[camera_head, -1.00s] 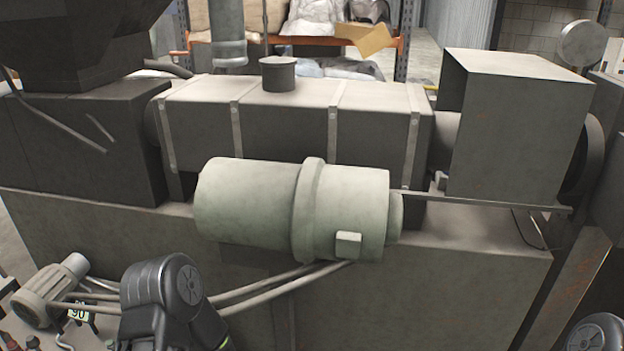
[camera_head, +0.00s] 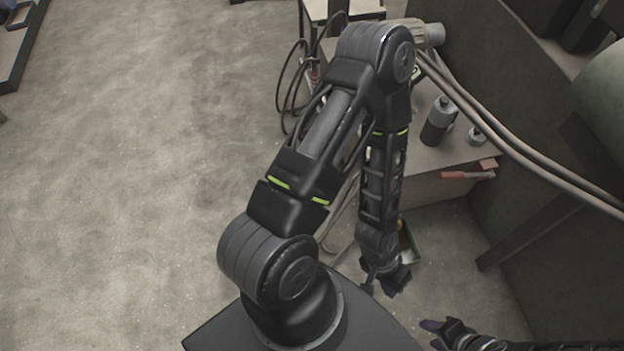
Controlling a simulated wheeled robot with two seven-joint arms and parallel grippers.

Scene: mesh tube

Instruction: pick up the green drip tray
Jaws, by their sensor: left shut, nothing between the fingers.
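A green-edged tray (camera_head: 414,254) is low beside the bench, mostly hidden behind my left wrist. Only part of its green rim and a pale inside show, with something yellowish at its left. My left gripper (camera_head: 386,284) hangs down in front of it, shut and empty. I cannot tell how far apart the gripper and the tray are. My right gripper (camera_head: 436,333) comes in at the bottom edge, to the right of and lower than the left one. Its finger gap is not clear.
A bench (camera_head: 458,157) holds a dark grey bottle (camera_head: 439,122), a smaller bottle (camera_head: 477,135) and a red-handled item (camera_head: 467,175). Thick hoses (camera_head: 520,150) run along the machine wall at right. Open concrete floor (camera_head: 130,180) fills the left.

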